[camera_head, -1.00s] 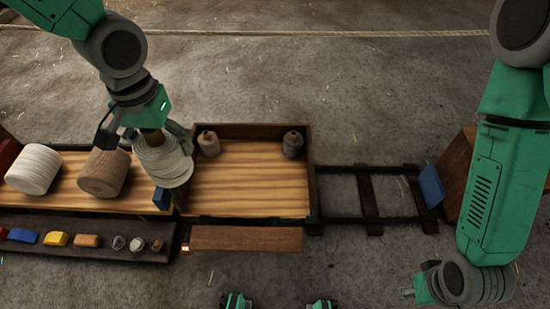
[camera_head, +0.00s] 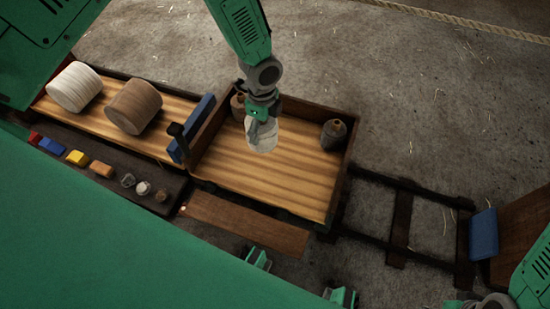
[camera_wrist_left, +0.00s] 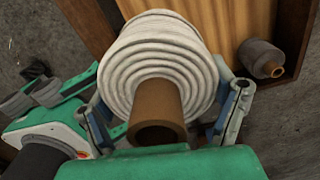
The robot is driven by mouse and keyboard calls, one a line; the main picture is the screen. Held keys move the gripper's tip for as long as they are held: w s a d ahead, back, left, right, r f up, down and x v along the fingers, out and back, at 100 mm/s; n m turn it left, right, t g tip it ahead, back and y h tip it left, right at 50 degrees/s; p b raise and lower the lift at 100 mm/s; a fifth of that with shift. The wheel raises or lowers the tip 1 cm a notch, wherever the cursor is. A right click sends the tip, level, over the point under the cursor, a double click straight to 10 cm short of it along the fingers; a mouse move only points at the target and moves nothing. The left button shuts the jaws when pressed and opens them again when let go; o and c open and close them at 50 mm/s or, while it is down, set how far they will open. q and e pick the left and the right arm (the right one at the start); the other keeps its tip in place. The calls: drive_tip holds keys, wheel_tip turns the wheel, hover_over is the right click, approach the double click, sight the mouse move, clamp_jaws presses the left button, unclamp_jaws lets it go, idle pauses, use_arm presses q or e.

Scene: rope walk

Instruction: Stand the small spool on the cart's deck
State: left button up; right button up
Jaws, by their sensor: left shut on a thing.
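The small spool is wound with white rope (camera_head: 262,138) and shows over the back left part of the cart's wooden deck (camera_head: 300,185). My left gripper (camera_head: 262,114) is shut on it from above. In the left wrist view the spool (camera_wrist_left: 155,45) sits between the two fingers, with its brown hollow core pointing toward the camera. I cannot tell whether its underside touches the deck. My right arm shows only at the bottom right corner, and its gripper (camera_head: 456,304) is too cut off to read.
A white spool (camera_head: 75,87) and a brown spool (camera_head: 134,106) lie on the left platform. Rails (camera_head: 400,222) run right to a blue block (camera_head: 484,234).

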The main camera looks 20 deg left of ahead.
use_arm(q)
drive_tip(key=f+m+b, duration=0.2)
drive_tip(key=f, duration=0.5)
drive_tip(key=f+m+b, duration=0.2)
drive_tip(key=f+b, duration=0.1)
drive_tip(key=f, duration=0.4)
drive_tip(key=f+m+b, duration=0.2)
drive_tip(key=f+m, duration=0.1)
drive_tip(key=f, duration=0.5)
drive_tip(key=shift+a, duration=0.2)
drive_tip(key=shift+c, duration=0.7)
drive_tip(key=o, duration=1.6)
drive_tip(key=shift+c, duration=0.2)
